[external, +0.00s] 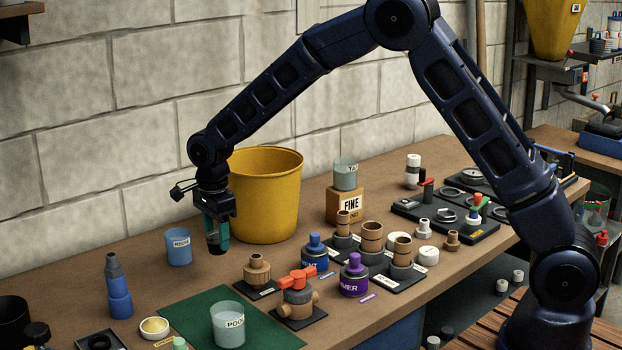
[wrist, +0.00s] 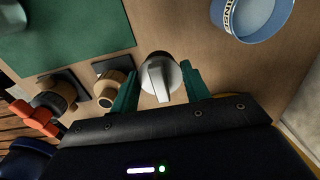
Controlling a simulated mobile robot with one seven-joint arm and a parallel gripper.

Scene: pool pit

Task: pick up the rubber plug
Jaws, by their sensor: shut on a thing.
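The rubber plug (wrist: 161,76) looks like a grey round piece with a raised bar across its top, seen in the wrist view. My gripper (wrist: 160,84) has its two teal fingers on either side of it and is shut on it. In the external view my gripper (external: 217,234) points down in front of the yellow bucket, with a dark piece at its fingertips. The fingers hide most of the plug there. I cannot tell how far the plug is from the bench top.
The yellow bucket (external: 265,197) stands close behind my gripper, and a blue rinse cup (external: 179,246) stands to its left. A valve with a red handle (external: 297,292), brown fittings and bottles stand to the right. A green mat (external: 190,318) with a clear cup (external: 229,325) lies in front.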

